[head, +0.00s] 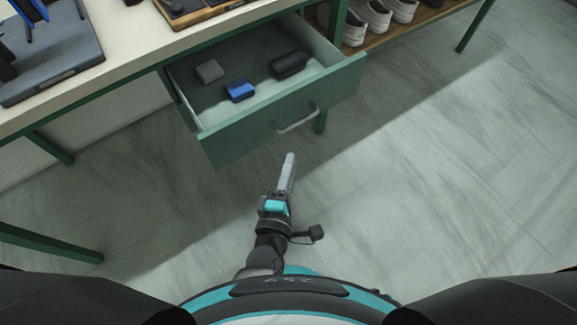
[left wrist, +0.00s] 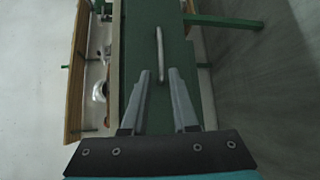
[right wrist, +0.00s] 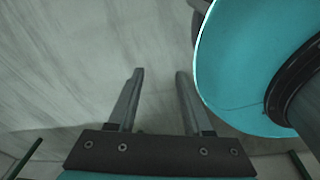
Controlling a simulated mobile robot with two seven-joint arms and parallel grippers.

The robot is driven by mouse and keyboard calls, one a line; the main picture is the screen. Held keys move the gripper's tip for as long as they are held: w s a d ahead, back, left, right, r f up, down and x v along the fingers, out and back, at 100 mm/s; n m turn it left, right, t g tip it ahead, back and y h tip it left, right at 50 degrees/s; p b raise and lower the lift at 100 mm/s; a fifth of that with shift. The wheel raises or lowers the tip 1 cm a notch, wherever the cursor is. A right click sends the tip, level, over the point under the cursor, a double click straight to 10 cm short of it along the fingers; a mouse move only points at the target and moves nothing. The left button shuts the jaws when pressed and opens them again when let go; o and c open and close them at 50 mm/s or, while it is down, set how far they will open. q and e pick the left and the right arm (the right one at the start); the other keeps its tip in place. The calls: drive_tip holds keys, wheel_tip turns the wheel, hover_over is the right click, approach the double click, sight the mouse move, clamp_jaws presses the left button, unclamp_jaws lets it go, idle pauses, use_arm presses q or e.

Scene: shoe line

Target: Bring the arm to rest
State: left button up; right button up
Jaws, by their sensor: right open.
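My left gripper (head: 289,158) points at the open drawer from its front side, over the floor. In the left wrist view its two fingers (left wrist: 158,74) stand apart with nothing between them. The drawer's pale bar handle (left wrist: 159,55) lies beyond the fingertips, and I see no contact. My right gripper (right wrist: 159,74) shows only in its own wrist view. Its fingers are apart and empty, over grey floor. The right arm's gripper is not seen in the head view.
The green drawer (head: 230,137) is pulled out under the workbench (head: 110,55). It holds a grey block (head: 209,71), a blue block (head: 240,90) and a black case (head: 288,64). White shoes (head: 375,16) stand on a wooden shelf at the upper right. Floor at right is clear.

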use_arm(q)
drive_tip(key=s+a+f+m+g, duration=0.2)
drive_tip(key=s+a+f+m, duration=0.15)
drive_tip(key=f, duration=0.35)
drive_tip(key=s+a+f+m+g, duration=0.2)
drive_tip(key=s+f+m+g, duration=0.1)
drive_tip(key=f+m, duration=0.3)
drive_tip(key=s+a+f+m+g, duration=0.2)
drive_tip(key=s+a+f+m, duration=0.1)
drive_tip(key=f, duration=0.5)
drive_tip(key=s+a+f+m+g+y, duration=0.2)
drive_tip(key=s+a+f+m+g, duration=0.1)
drive_tip(key=s+a, duration=0.4)
drive_tip(key=s+a+f+m+g+y, duration=0.1)
drive_tip(key=s+a+f+m+g, duration=0.3)
drive_tip(key=s, duration=0.5)
wheel_tip(320, 180, down, 2)
drive_tip(key=a, duration=0.3)
drive_tip(key=shift+f+y, duration=0.15)
drive_tip(key=shift+y, duration=0.25)
use_arm(e)
drive_tip(key=shift+d, duration=0.15)
use_arm(q)
drive_tip(key=shift+s+d, duration=0.1)
use_arm(e)
drive_tip(key=shift+w, duration=0.15)
drive_tip(key=shift+w, duration=0.45)
